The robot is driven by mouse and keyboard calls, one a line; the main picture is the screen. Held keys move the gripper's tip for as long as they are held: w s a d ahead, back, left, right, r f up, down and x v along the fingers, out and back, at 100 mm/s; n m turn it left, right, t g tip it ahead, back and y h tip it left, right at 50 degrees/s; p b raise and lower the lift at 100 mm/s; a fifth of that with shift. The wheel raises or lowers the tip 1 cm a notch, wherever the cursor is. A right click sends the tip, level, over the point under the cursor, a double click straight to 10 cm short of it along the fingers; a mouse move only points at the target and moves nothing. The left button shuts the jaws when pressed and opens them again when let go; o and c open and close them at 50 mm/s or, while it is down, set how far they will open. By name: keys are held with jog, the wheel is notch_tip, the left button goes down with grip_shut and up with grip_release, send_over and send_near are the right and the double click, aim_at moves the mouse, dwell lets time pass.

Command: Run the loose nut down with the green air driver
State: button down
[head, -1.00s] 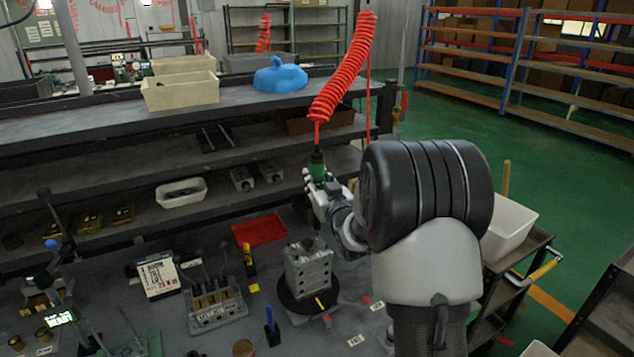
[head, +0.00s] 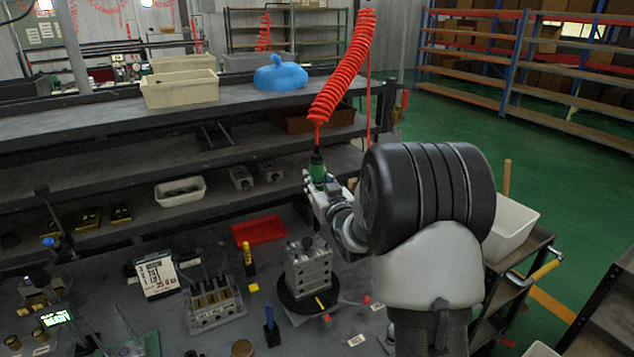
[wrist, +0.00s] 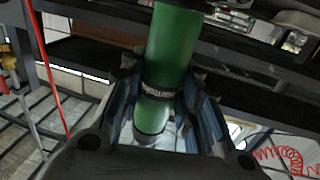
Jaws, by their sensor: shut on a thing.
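The green air driver (head: 318,170) hangs upright from a coiled red air hose (head: 343,75). My gripper (head: 313,184) is shut on it, and the wrist view shows the green driver body (wrist: 172,50) between the two fingers. A grey metal valve block (head: 308,268) stands on a round black turntable (head: 290,305) on the bench, below and slightly left of my gripper. Small studs or nuts show on top of the block, but they are too small to tell which is loose.
A red tray (head: 258,230) lies behind the block. A grey fixture with brass parts (head: 214,303) and a yellow-capped bottle (head: 248,262) stand to its left. Shelves rise behind the bench. A cart with a white bin (head: 510,225) is at right.

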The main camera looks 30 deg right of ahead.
jog(key=shift+f+b, duration=0.9)
jog(key=shift+b, duration=0.35)
jog(key=shift+r, duration=0.1)
dwell(0.9)
jog(key=shift+f+b, duration=0.2)
jog(key=shift+b, duration=0.55)
dwell(0.3)
jog(key=shift+s+f+b, duration=0.1)
jog(key=shift+f+b, duration=0.45)
jog(key=shift+b, duration=0.05)
dwell(3.0)
jog(key=shift+r, duration=0.15)
